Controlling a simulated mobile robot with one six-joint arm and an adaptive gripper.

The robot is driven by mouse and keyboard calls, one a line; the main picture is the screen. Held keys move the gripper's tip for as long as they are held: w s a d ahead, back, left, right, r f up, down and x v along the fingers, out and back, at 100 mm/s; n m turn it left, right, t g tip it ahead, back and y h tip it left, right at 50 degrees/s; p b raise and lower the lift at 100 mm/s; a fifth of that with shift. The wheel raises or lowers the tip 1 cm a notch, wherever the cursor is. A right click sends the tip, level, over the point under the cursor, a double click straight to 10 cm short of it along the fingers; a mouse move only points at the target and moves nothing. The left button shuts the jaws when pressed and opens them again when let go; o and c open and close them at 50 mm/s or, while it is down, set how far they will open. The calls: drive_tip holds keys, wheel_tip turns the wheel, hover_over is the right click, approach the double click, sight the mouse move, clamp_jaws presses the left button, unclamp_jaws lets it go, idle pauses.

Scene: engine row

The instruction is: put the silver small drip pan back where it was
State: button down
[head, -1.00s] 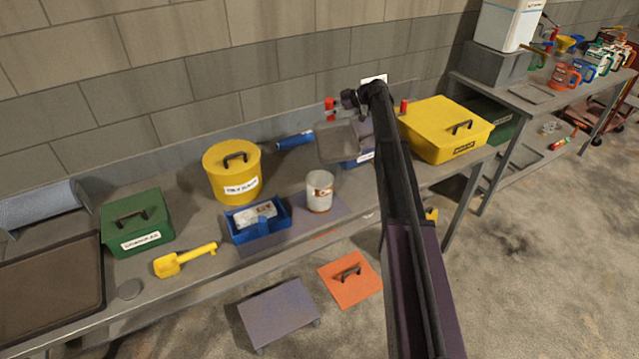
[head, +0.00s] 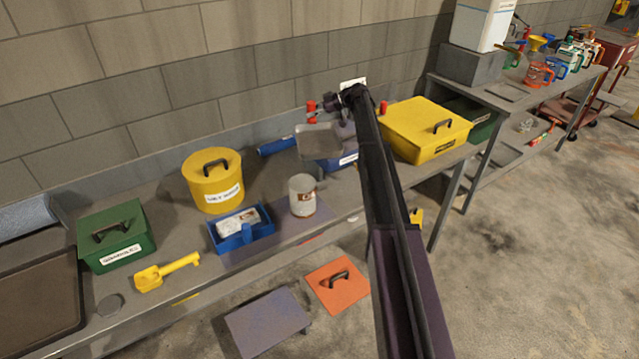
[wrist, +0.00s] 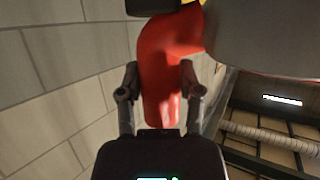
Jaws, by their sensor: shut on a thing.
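A grey pan-like piece (head: 319,142), which looks like the silver small drip pan, shows at the end of my arm above the back of the bench in the head view. In the wrist view my gripper (wrist: 160,95) is shut on a red handle (wrist: 160,75). A grey curved surface (wrist: 262,40) joins or sits close by the handle at upper right. My gripper (head: 335,103) is small and partly hidden by the arm in the head view. I cannot tell whether the pan touches anything beneath it.
The bench holds a yellow round tin (head: 213,182), a green box (head: 117,235), a blue tray (head: 243,238), a white mug (head: 302,196), a yellow scoop (head: 165,273) and a yellow box (head: 427,130). A brown tray (head: 40,290) lies at left. The wall stands close behind.

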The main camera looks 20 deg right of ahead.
wheel_tip(320, 180, up, 11)
drive_tip(key=p, duration=1)
drive_tip(key=shift+f+p, duration=0.1)
drive_tip(key=shift+p, duration=0.2)
